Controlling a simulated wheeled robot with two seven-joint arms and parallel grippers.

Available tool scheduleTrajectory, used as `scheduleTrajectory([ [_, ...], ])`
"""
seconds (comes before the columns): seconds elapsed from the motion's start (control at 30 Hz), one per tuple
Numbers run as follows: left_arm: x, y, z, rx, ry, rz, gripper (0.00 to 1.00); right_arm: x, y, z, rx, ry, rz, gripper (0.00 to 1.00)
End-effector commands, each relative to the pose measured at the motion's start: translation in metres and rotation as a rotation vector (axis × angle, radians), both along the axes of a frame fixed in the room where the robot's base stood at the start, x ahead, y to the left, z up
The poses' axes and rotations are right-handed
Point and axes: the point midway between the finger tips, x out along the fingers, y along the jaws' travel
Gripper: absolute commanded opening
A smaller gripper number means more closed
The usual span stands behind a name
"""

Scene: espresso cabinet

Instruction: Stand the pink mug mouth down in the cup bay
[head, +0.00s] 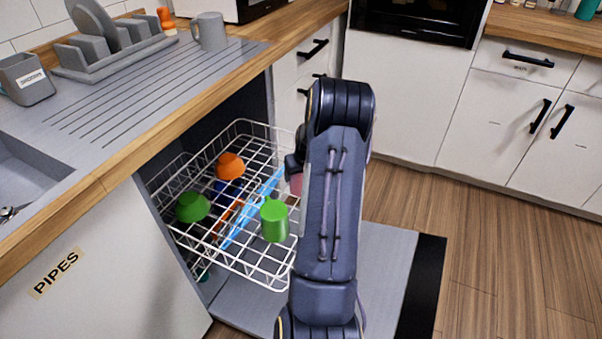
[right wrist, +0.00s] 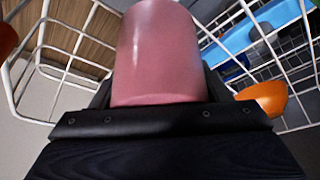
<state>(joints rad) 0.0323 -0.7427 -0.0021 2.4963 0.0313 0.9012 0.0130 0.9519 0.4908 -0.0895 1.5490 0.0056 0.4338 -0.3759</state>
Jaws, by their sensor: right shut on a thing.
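The pink mug fills the middle of the right wrist view (right wrist: 160,55). My right gripper (right wrist: 160,110) is shut on it. In the head view only a small pink patch of the mug (head: 296,184) shows beside my right arm, which hides the rest. The mug is at the right side of a white wire dishwasher rack (head: 262,277). I cannot tell which way its mouth points or whether it touches the rack. My right gripper is mostly hidden in the head view (head: 293,170). My left gripper is not in view.
The rack holds a green mug (head: 274,221), a green bowl (head: 192,207), an orange bowl (head: 230,166) and a light blue item (head: 238,222). A grey counter (head: 130,95) overhangs its left side. The open dishwasher door (head: 385,255) lies below.

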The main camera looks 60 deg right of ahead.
Motion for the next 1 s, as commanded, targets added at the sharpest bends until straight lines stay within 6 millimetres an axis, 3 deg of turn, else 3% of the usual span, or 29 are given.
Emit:
scheduleTrajectory([
  [0.37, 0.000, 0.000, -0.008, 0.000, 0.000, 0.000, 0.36, 0.000, 0.000, -0.008, -0.001, -0.002, 0.000, 0.38],
  [0.4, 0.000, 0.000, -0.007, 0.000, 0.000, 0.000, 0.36, 0.000, 0.000, -0.007, -0.001, -0.002, 0.000, 0.73],
  [0.57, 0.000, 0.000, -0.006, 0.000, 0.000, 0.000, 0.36, 0.000, 0.000, -0.007, -0.001, -0.001, 0.000, 0.94],
  [0.83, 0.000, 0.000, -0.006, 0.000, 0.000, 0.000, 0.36, 0.000, 0.000, -0.007, 0.001, 0.001, 0.000, 0.95],
  [1.0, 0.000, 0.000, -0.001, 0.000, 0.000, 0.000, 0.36, -0.005, 0.004, 0.010, -0.001, -0.001, 0.000, 0.95],
])
